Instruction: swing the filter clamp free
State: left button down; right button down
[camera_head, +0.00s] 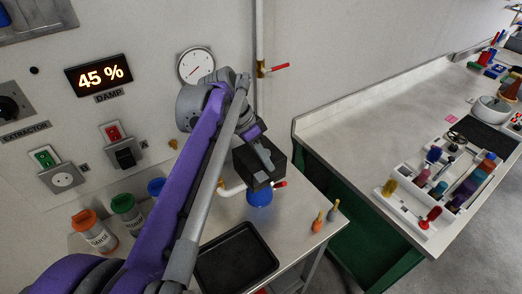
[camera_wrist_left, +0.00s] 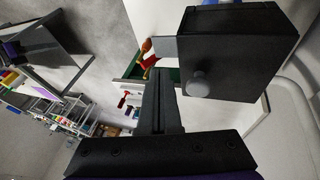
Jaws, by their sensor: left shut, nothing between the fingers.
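A black box (camera_head: 273,178) stands off the wall above the bench, with a blue rounded part (camera_head: 258,197) under it. In the left wrist view the box (camera_wrist_left: 250,40) fills the upper right, with a grey round knob (camera_wrist_left: 197,84) and a light grey flat tab (camera_wrist_left: 163,47) at its side. I cannot tell which part is the filter clamp. My left gripper (camera_head: 270,165) is at the box in the head view, partly hiding it. In the wrist view its fingers (camera_wrist_left: 160,78) are shut and empty, beside the knob; contact cannot be told. My right gripper is not in view.
A red-handled lever (camera_head: 280,184) is beside the box. A red-handled valve (camera_head: 276,67) sits on the wall pipe.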

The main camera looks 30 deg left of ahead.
aim_at(278, 185)
pick_arm(q)
jog(key=shift+x, duration=2.2)
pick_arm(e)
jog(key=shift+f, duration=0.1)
pick_arm(q)
jog(key=shift+w, duration=0.2)
